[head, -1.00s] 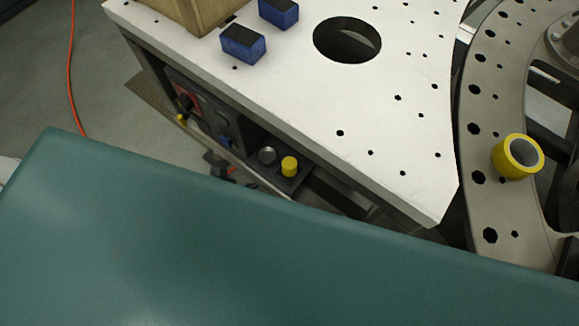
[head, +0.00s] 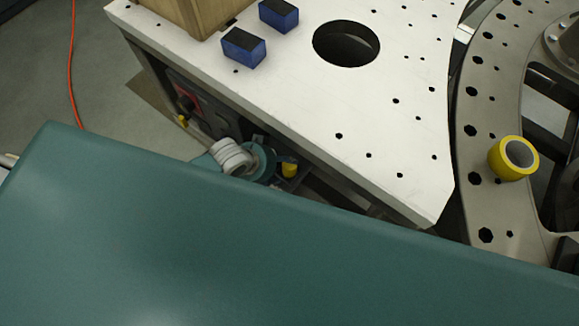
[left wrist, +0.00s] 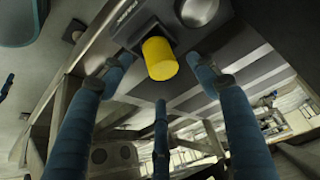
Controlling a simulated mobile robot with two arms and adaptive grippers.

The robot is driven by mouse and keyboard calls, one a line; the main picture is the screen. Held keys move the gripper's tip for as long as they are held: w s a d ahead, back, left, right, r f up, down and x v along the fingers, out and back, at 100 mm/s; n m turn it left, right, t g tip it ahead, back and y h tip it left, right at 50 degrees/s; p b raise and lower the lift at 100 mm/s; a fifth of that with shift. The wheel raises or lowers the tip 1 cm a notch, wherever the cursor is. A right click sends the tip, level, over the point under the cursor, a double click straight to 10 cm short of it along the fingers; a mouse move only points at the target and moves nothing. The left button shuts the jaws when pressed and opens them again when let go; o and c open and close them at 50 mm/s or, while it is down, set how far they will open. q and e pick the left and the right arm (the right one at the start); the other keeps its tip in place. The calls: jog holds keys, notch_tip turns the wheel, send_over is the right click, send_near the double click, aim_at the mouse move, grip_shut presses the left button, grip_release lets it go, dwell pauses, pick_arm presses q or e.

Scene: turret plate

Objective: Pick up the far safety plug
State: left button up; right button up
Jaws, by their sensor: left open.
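A yellow cylindrical safety plug (head: 290,170) stands on a small dark ledge under the white plate, partly covered by my left arm. In the left wrist view this plug (left wrist: 159,58) stands beside a round silver cap (left wrist: 199,12). My left gripper (left wrist: 160,78) is open, its blue fingers spread around the plug's near end with gaps on both sides. In the head view my left gripper (head: 264,160) is at the ledge, left of the plug; its fingertips are hard to make out. Another small yellow piece (head: 183,120) shows on the side panel. My right gripper is out of view.
The white turret plate (head: 390,130) overhangs the ledge. Two blue blocks (head: 243,47) and a brown box (head: 185,14) sit on it. A yellow tape roll (head: 514,158) lies on the curved metal ring (head: 485,205) at right. An orange cable (head: 72,70) runs along the floor.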

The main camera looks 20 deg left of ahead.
aim_at(288, 165)
pick_arm(q)
jog(key=x, duration=0.5)
jog(key=shift+w+d, duration=0.35)
jog(key=shift+w, duration=0.05)
jog(key=c, duration=1.4)
jog(key=shift+o, duration=0.2)
